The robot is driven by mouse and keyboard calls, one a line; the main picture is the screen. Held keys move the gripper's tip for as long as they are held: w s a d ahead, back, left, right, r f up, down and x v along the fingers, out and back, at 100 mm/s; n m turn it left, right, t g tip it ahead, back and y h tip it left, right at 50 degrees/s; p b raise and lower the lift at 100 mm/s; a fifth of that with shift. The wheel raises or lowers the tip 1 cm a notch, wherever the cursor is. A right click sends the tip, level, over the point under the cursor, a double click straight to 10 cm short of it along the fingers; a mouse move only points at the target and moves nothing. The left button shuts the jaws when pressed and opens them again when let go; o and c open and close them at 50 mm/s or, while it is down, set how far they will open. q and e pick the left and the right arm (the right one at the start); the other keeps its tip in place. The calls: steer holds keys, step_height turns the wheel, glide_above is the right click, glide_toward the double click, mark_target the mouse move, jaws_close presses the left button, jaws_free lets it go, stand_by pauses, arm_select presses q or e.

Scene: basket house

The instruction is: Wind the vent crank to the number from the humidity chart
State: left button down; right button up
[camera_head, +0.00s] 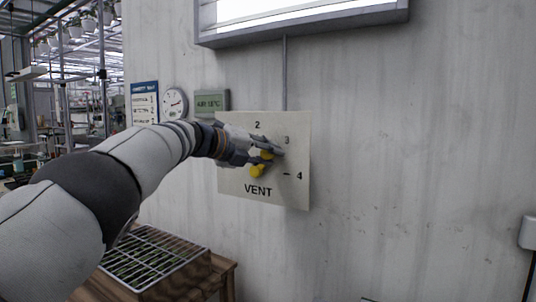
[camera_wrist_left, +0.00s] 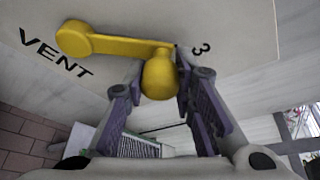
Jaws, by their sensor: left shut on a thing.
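The vent panel (camera_head: 300,191) is a pale plate on the wall marked VENT, with the numbers 2, 3 and 4 visible. The yellow crank (camera_head: 257,171) is mounted on it. In the left wrist view the crank arm (camera_wrist_left: 120,45) runs from its hub to a round knob (camera_wrist_left: 160,76), its end close to the 3. My left gripper (camera_head: 270,153) is shut on the knob, one finger on each side. My gripper hides part of the panel's left side. The humidity chart (camera_head: 144,102) has a blue header; its text is too small to read surely. My right gripper is out of view.
A round dial gauge (camera_head: 174,103) and a green display (camera_head: 212,101) hang left of the panel. A wire rack (camera_head: 155,257) lies on a wooden table (camera_head: 222,269) below my left arm. A window frame (camera_head: 305,24) is above.

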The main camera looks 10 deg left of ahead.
arm_select(q)
steer(key=c, duration=1.3)
jaws_free()
steer(key=shift+a, duration=0.1)
steer(key=shift+s+a+r, duration=0.2)
steer(key=shift+s+a, duration=0.05)
steer(key=shift+s, duration=0.05)
steer(key=v, duration=1.1)
steer(key=shift+s, duration=0.15)
steer(key=shift+f, duration=0.15)
